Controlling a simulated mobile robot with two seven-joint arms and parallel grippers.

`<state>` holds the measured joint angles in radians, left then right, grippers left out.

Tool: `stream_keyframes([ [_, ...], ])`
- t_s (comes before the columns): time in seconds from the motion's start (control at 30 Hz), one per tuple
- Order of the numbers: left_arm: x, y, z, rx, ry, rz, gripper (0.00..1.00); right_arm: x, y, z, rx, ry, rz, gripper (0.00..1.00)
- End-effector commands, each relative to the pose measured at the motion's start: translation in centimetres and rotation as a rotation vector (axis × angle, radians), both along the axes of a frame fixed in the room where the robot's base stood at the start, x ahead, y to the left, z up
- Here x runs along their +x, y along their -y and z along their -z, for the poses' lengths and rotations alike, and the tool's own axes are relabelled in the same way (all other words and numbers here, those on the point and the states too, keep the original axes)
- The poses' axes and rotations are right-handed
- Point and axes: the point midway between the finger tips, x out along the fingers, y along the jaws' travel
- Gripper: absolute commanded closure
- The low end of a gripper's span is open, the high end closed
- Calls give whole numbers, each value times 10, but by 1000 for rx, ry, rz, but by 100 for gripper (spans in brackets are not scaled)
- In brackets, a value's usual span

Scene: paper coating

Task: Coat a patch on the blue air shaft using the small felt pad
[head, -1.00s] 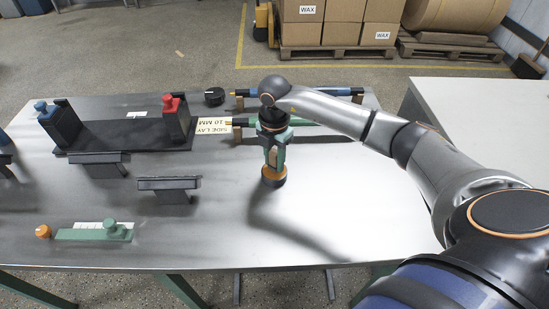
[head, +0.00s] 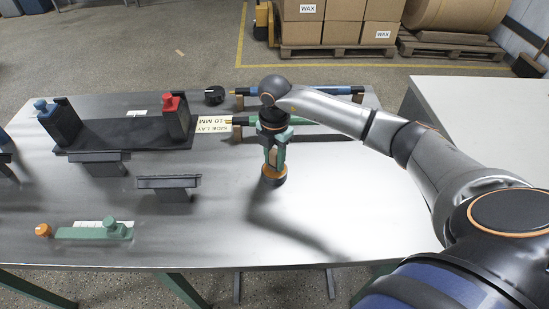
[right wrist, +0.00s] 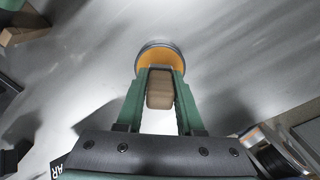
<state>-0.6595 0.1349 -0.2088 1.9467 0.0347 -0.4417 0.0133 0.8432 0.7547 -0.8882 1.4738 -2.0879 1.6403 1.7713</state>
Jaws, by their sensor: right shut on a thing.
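The blue air shaft (head: 332,90) lies across rests at the back of the table; part of it is hidden behind my right wrist. My right gripper (head: 273,164) points down over the middle of the table. Its green fingers (right wrist: 160,95) are shut on the wooden grip of a round pad (right wrist: 160,54) with an orange disc and a grey rim. The pad also shows in the head view (head: 273,176), at or just above the tabletop; I cannot tell whether it touches. Its felt face is hidden underneath. My left gripper is not in view.
A green shaft (head: 306,122) lies in front of the blue one, beside a "SIDE LAY 10 MM" card (head: 214,125). A black tray (head: 125,136) holds blue-topped and red-topped blocks. Dark stands (head: 168,184) and a green bar (head: 90,234) are at left. The table's front right is clear.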

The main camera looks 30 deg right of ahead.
Motion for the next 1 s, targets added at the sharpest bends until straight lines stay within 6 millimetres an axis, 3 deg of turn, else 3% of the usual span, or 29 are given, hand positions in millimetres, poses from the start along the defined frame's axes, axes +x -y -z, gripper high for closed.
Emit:
stream_keyframes([
  [1.0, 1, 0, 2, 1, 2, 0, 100, 0, 0, 7, 0, -1, 0, 100],
])
